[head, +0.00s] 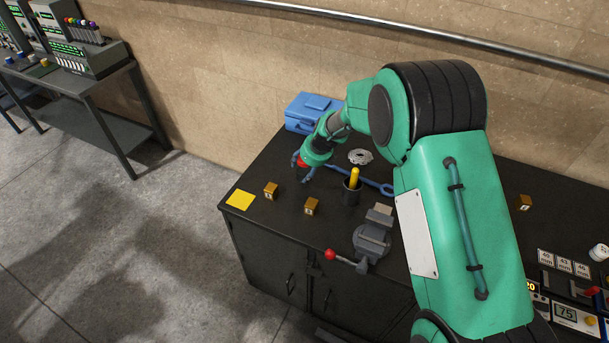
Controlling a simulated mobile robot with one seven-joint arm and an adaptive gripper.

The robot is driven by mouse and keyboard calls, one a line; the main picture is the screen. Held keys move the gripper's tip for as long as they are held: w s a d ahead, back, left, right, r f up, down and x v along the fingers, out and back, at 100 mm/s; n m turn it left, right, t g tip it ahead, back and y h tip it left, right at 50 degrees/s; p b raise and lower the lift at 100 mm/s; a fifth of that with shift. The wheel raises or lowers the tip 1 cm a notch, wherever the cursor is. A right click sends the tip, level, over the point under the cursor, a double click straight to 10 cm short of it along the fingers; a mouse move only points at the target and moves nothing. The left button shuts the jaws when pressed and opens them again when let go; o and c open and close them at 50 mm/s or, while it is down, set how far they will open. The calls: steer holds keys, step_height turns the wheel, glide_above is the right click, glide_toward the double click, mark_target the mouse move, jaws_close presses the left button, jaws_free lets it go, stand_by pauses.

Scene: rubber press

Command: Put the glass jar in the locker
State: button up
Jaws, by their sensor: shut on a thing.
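My gripper (300,165) is at the end of my green arm, over the far left part of the dark workbench. It is shut on a small red thing (303,162), mostly hidden by the wrist; I cannot tell if this is the glass jar. No clear glass jar shows elsewhere on the bench; a small white-topped container (600,252) is cut by the right edge. No thing is plainly marked as the locker. The dark cabinet (268,262) under the bench has doors with handles, which look closed.
A blue toolbox (309,113) stands behind the gripper. A blue wrench (368,184), a dark cup (351,195) with a yellow handle, a vise (371,243), small brass blocks (271,190) and a yellow square (240,200) lie nearby. The floor at left is clear.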

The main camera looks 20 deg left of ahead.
mark_target(305, 174)
steer(key=shift+f, duration=1.75)
steer(key=o, duration=1.5)
steer(key=shift+f, duration=0.1)
steer(key=shift+p+v, duration=0.35)
steer(key=shift+v, duration=5.75)
